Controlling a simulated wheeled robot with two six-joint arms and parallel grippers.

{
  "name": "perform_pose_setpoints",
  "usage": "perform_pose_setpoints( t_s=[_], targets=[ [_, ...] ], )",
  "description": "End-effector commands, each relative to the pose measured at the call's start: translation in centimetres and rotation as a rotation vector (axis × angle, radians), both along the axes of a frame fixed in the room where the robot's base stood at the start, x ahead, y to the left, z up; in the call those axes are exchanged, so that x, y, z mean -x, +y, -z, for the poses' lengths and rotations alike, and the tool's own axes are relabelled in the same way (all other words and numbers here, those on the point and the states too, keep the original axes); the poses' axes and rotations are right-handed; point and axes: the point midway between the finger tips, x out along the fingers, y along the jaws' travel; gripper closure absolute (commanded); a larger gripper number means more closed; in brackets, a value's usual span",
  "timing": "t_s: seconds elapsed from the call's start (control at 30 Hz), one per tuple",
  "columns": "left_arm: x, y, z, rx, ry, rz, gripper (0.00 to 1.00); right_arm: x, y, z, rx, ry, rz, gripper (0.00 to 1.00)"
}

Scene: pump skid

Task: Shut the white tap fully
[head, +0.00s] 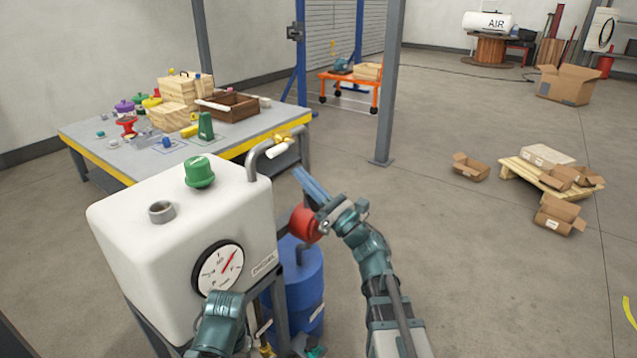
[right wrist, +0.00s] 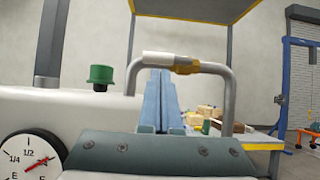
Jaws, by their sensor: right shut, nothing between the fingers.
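The white tap has a white lever (head: 278,152) on a brass body (head: 284,140), set in a bent grey pipe (head: 256,160) at the tank's right corner. The lever lies roughly along the pipe's top run. The white lever also shows in the right wrist view (right wrist: 160,55), with its brass body (right wrist: 187,66) to its right. My right gripper (head: 299,173) is shut and empty, its blue fingers pointing up toward the tap from just below right. In the right wrist view its fingers (right wrist: 158,78) appear below the lever, with no clear contact. My left gripper's fingers do not show.
The white tank (head: 130,215) carries a green knob (head: 200,172), an open neck (head: 162,211) and a gauge (head: 218,268). A red round part (head: 305,225) and a blue drum (head: 303,280) are close to my right arm. A cluttered bench (head: 85,150) stands behind.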

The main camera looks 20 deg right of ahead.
Motion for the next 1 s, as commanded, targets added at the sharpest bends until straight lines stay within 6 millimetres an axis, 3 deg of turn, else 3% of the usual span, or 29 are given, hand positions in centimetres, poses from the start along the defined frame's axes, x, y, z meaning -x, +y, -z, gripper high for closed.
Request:
perform_pose_setpoints(
  t_s=[0.03, 0.3, 1.0],
  targets=[
    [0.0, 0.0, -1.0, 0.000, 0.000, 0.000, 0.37, -0.8, 0.5, -1.0, 0.000, 0.000, -0.002, 1.00],
    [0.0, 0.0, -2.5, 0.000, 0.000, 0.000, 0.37, -2.8, 2.1, -2.5, 0.000, 0.000, -0.001, 1.00],
    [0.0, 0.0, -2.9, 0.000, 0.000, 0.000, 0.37, -3.0, 2.6, -2.9, -0.023, 0.018, 0.001, 1.00]
  ],
)
